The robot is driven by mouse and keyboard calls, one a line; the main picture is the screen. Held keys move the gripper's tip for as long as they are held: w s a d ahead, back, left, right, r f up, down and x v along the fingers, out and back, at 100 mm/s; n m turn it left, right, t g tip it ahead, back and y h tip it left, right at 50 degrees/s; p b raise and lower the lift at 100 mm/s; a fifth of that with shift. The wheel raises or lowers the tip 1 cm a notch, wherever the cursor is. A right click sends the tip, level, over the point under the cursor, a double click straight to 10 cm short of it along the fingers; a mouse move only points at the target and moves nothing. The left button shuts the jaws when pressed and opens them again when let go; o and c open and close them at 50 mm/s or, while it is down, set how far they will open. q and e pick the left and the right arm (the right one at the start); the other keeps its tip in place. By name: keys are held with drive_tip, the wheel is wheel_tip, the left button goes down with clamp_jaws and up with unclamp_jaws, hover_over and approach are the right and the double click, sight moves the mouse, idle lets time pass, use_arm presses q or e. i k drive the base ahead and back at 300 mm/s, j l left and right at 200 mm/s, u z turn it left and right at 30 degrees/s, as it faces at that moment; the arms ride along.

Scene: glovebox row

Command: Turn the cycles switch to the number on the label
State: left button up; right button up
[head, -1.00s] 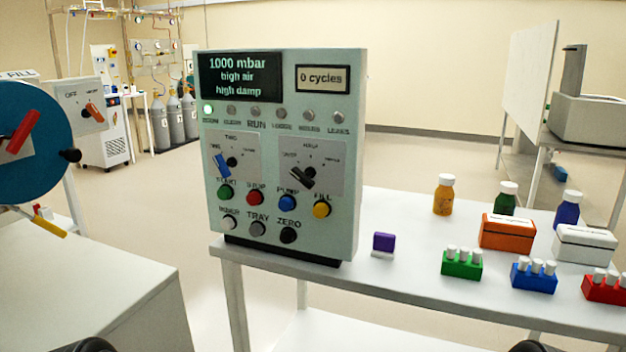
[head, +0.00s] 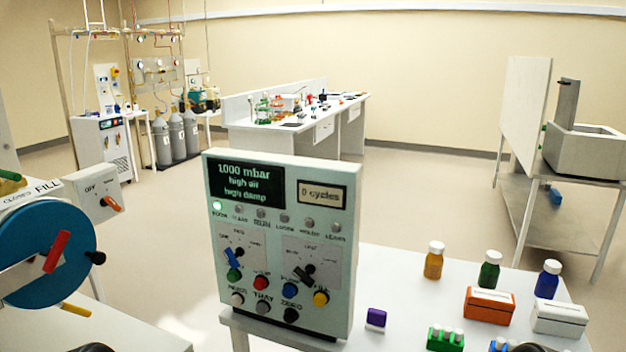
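The pale green control panel (head: 281,245) stands on the white table. Its left dial has a blue-handled switch (head: 232,258), with small markings around it that are too blurred to read surely now. The blue handle points down and left. The right dial has a dark-handled switch (head: 303,273), also with small markings. I cannot tell surely which one is the cycles switch. The small display (head: 321,194) reads "0 cycles". The large display (head: 246,184) reads "1000 mbar, high air, high damp". I cannot identify a label with a number.
Below the dials are several coloured buttons. A purple block (head: 376,317), bottles (head: 489,269) and boxes (head: 490,306) stand on the table (head: 400,262) to the right. A blue disc (head: 45,255) with a red handle is at left. Open floor lies behind the panel.

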sight(230, 256)
drive_tip(key=k+l+z, duration=0.1)
drive_tip(key=l, duration=1.3)
drive_tip(key=i+j, duration=0.35)
drive_tip(key=z, duration=0.05)
